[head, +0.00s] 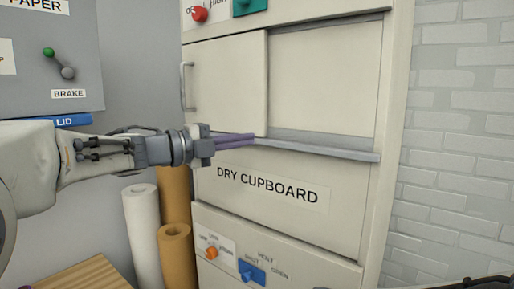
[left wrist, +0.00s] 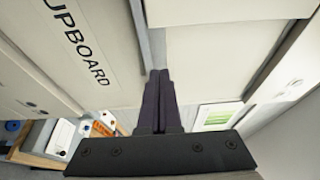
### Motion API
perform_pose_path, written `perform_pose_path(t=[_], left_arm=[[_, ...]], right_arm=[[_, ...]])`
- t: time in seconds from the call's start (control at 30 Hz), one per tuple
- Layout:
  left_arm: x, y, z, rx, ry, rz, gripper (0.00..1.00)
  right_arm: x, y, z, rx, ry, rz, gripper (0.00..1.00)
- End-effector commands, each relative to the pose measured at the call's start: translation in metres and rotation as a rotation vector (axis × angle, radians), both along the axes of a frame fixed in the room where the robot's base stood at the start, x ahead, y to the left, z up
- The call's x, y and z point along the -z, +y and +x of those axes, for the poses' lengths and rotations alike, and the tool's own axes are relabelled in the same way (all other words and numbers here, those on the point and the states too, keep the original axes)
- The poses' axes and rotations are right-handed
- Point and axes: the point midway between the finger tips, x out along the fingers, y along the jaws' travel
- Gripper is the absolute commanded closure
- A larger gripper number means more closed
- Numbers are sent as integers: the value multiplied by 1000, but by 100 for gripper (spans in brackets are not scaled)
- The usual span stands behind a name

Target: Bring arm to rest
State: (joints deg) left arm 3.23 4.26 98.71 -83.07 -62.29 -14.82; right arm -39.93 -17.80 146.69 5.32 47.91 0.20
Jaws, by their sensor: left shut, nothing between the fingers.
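My left arm comes in from the left in the head view. Its gripper (head: 252,138) is shut and empty, with its purple fingers side by side. The fingertips are in front of the dry cupboard (head: 225,218), near the left part of its ledge (head: 320,148). I cannot tell from the head view whether they touch it. In the left wrist view the closed dark fingers (left wrist: 160,75) point towards the cupboard front, with the lettered panel (left wrist: 60,60) on the left. My right gripper is not in view.
The cupboard's sliding door (head: 225,85) has a handle (head: 187,86) at its left. Paper rolls (head: 143,235) stand below my left arm. Orange and blue switches (head: 252,272) are low on the cupboard. A white brick wall (head: 460,140) is at the right.

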Motion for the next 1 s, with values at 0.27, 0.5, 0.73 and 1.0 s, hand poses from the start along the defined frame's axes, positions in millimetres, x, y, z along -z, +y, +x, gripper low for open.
perform_pose_path(t=[0.27, 0.5, 0.73, 1.0], left_arm=[[4, 3, 2, -98, 68, -89, 100], [80, -1, 9, -494, 487, -351, 100], [228, 8, -69, -883, 1054, -387, 100], [349, 21, -224, -1222, 1585, -181, 100]], right_arm=[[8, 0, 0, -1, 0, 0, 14], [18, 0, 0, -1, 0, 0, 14], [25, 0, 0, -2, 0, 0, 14], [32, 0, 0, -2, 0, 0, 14]])
